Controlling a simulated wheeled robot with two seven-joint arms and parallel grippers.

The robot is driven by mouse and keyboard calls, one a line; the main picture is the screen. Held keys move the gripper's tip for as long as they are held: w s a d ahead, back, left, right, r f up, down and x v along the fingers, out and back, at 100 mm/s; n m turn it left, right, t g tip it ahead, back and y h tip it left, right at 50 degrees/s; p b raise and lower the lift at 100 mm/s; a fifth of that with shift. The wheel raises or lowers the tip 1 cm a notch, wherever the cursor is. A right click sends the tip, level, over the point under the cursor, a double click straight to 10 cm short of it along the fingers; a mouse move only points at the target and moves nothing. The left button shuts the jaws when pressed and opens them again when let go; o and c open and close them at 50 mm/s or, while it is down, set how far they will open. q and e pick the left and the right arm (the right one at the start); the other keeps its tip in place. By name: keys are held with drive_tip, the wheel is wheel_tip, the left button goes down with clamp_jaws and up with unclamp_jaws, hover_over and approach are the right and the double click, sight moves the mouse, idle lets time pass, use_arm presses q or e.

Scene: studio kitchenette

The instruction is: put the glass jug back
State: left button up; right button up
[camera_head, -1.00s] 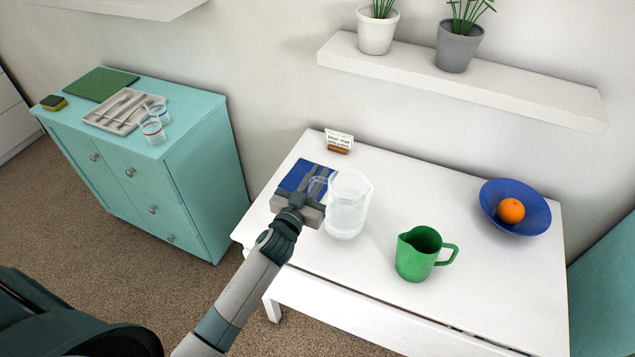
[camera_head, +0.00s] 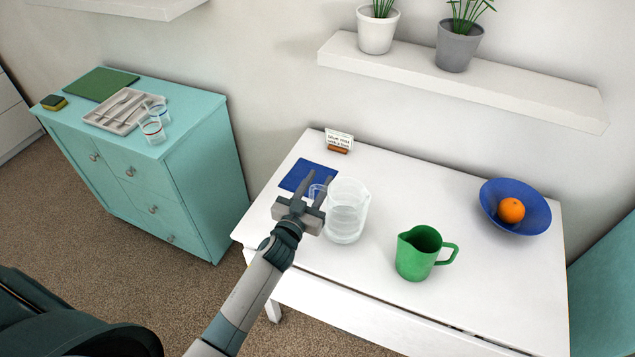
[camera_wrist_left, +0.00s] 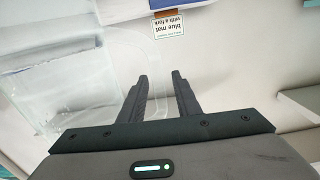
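The clear glass jug (camera_head: 346,218) stands upright on the white table, left of the green jug. Its handle (camera_head: 316,190) points left. My left gripper (camera_head: 314,184) is open at the handle side, with its two fingers apart. In the left wrist view, the fingers (camera_wrist_left: 159,78) show a gap, and the glass jug (camera_wrist_left: 65,100) fills the left side. The faint handle outline lies near the fingertips; I cannot tell whether they touch it. A blue mat (camera_head: 306,176) lies behind the gripper, partly hidden. My right gripper is out of view.
A small sign (camera_head: 339,140) reading "blue mat with a fork" stands at the table's back. A green jug (camera_head: 414,262) and a blue bowl (camera_head: 535,212) with an orange (camera_head: 511,210) are to the right. A teal cabinet (camera_head: 185,195) holds glasses and a cutlery tray.

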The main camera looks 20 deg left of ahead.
use_arm(q)
drive_tip(key=shift+r, duration=0.1)
drive_tip(key=shift+s, duration=0.5)
drive_tip(key=s+b, duration=0.2)
drive_tip(key=s, duration=0.9)
drive_tip(key=shift+a, duration=0.2)
